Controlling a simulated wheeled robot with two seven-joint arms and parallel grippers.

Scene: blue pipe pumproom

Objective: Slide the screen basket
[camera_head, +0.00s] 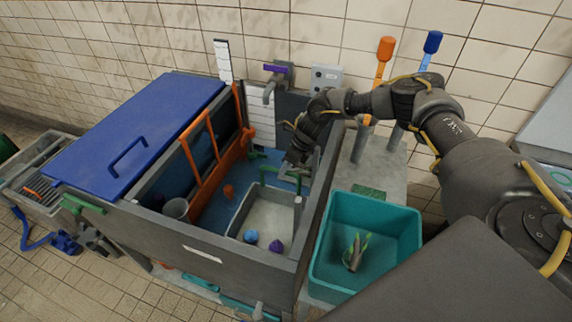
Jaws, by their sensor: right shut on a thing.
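The screen basket (242,212) looks like the grey open tray with a pale floor inside the tank, toward its right side. A green bar handle (267,171) stands at its far end. My right arm reaches in from the right over the tank wall. My right gripper (293,172) points down at the right end of the green handle and is shut on it; the fingers are dark and partly hidden. A blue ball (251,236) and a purple piece (276,246) lie at the near end of the basket. My left gripper is not in view.
The grey tank (215,247) has high walls around the basket. An orange frame (203,151) stands left of it, and a blue lid (140,135) covers the left part. A teal bin (388,213) holding a green-tipped item stands right. Orange and blue handles rise behind.

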